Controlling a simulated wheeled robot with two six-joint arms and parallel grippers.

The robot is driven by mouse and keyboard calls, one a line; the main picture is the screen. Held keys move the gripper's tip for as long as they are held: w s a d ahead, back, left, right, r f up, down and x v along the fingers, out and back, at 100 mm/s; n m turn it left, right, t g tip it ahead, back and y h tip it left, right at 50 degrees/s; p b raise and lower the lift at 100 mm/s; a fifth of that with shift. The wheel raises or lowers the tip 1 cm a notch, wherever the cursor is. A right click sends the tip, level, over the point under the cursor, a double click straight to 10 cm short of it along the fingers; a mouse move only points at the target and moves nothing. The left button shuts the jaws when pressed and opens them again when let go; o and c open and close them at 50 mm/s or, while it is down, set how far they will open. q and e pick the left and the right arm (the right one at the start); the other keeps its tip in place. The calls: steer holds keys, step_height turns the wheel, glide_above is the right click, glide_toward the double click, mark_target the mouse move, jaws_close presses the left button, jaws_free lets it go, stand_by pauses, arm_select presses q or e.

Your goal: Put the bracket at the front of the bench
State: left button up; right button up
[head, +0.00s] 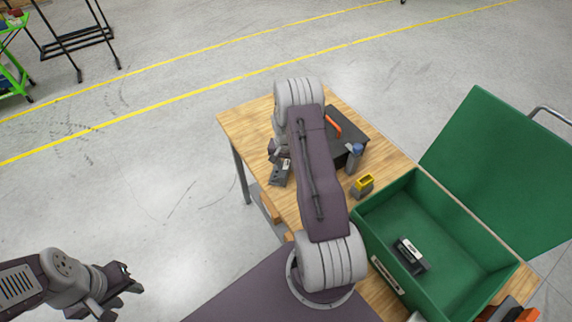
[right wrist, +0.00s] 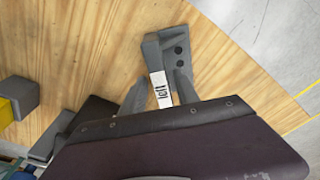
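A dark grey bracket (head: 280,172) is at the left part of the wooden bench. In the right wrist view the bracket (right wrist: 168,52) shows two dark holes and a white label reading "left". My right gripper (right wrist: 160,85) has one finger on each side of the labelled part. I cannot tell whether the fingers press on it, or whether it touches the bench top. In the head view my right arm hides most of that gripper. My left gripper (head: 128,283) is open and empty over the floor at lower left.
A green bin (head: 368,222) holds another dark part with a white label (head: 410,254). Bare wood surrounds the bracket.

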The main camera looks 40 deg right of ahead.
steer(key=shift+r, duration=0.2)
steer(key=shift+w+r, duration=0.1)
steer(key=shift+r, duration=0.2)
step_height(320, 180, up, 11)
steer(key=s+a+b, duration=0.1)
steer(key=b, duration=0.1)
steer(key=s+a+r+n, duration=0.1)
steer(key=s+a+n, duration=0.25)
steer(key=a, duration=0.45)
steer(key=s+a+r+n, duration=0.2)
steer(key=s+a+n, duration=0.15)
steer(key=a, duration=0.45)
steer(key=s+a+f+n+y+b, duration=0.1)
steer(key=s+a+f+n+b, duration=0.1)
steer(key=s+a, duration=0.3)
steer(key=shift+s+f+n, duration=0.5)
steer(key=shift+s, duration=1.1)
